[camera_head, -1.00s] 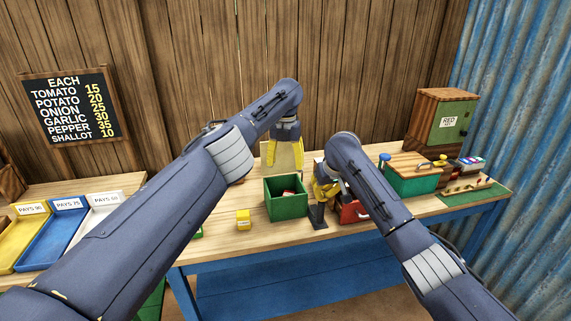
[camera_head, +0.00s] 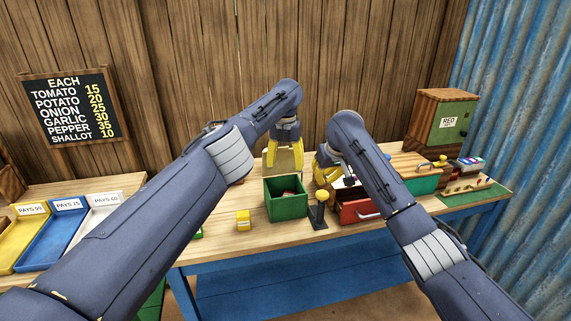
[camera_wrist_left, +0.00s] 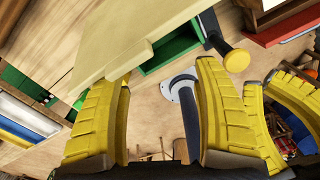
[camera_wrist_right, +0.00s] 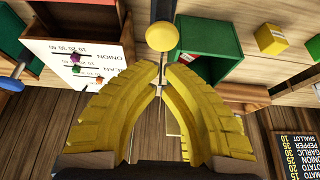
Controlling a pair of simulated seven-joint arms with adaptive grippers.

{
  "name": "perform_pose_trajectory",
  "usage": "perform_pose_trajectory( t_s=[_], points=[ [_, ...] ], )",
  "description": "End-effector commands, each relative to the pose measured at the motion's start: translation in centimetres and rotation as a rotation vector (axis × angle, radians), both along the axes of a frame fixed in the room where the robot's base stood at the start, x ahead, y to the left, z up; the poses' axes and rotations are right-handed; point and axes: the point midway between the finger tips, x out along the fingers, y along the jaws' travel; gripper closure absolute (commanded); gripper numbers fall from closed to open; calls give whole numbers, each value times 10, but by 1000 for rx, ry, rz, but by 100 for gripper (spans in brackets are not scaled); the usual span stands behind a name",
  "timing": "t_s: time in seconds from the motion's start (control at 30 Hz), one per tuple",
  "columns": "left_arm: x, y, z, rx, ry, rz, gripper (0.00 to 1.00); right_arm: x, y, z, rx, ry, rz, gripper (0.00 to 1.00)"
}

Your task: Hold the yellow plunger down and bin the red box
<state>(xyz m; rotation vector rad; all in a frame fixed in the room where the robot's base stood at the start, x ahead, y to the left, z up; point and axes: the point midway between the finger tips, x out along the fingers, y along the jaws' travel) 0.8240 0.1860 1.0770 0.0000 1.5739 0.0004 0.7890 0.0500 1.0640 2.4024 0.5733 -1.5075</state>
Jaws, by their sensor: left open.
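The yellow plunger (camera_head: 321,196) is a round yellow knob on a dark post, upright at the table's front. Its knob also shows in the left wrist view (camera_wrist_left: 237,60) and, just beyond my right fingertips, in the right wrist view (camera_wrist_right: 162,37). My right gripper (camera_head: 322,178) is shut and empty, behind and above the knob, apart from it. My left gripper (camera_head: 285,165) is open in front of a cream panel (camera_wrist_left: 140,35), behind the green bin (camera_head: 286,208). A small red and white item (camera_head: 289,192) shows inside the bin; I cannot tell whether it is the red box.
A red drawer unit (camera_head: 352,212) with a pale handle stands right of the plunger. A small yellow box (camera_head: 243,219) lies left of the bin. A green cabinet (camera_head: 448,122) stands at the back right. Coloured trays (camera_head: 68,230) are at the left.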

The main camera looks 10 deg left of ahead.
Motion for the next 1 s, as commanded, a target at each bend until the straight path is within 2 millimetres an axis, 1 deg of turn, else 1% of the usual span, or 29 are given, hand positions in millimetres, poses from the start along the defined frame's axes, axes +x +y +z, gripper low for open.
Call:
perform_pose_trajectory(
  t_s=[0.5, 0.7, 1.0],
  points=[
    [0, 0, 0, 0, 0, 0, 32, 0, 0, 31, 1, 0, 0, 100],
    [0, 0, 0, 0, 0, 0, 32, 0, 0, 36, 1, 1, 0, 100],
    [0, 0, 0, 0, 0, 0, 32, 0, 0, 37, 1, 1, 0, 100]
  ],
)
